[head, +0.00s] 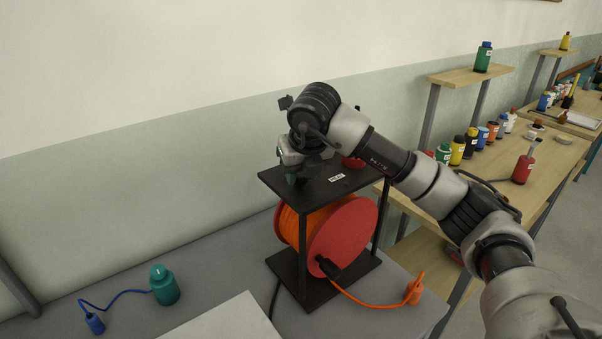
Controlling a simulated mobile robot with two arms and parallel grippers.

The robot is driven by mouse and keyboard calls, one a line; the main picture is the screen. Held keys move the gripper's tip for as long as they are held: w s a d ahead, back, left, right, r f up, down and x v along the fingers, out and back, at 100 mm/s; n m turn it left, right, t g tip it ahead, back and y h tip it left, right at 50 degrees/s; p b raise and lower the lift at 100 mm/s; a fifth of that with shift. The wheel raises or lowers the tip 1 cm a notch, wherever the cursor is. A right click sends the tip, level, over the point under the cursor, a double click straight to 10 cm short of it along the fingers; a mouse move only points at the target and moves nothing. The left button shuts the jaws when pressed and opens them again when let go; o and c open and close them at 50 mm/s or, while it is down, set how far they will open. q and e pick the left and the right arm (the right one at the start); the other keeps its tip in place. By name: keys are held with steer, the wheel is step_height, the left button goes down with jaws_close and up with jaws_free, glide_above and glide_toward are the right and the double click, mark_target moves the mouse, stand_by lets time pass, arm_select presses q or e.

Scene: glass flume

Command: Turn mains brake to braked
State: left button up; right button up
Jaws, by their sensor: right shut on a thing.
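The mains reel is a red drum (352,235) with orange cable (289,228) wound on it, held in a black frame (302,262). The frame's flat top plate (318,190) carries a small white label (337,177), too small to read. My right gripper (292,181) points down at the left part of this plate and is shut on the mains brake, which the fingers hide. The brake's setting cannot be seen. A red round part (352,162) shows on the plate behind my right arm. My left gripper is not in view.
The reel stands on a grey bench (218,262) against the wall. A wooden bench (505,157) with several bottles stands at right. My right arm crosses from the right.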

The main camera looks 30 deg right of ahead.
steer(key=shift+r, duration=0.15)
steer(key=o, duration=0.9)
steer(key=b+v, duration=0.1)
steer(key=v, duration=0.9)
steer(key=shift+s+r, duration=0.2)
steer(key=shift+r, duration=0.05)
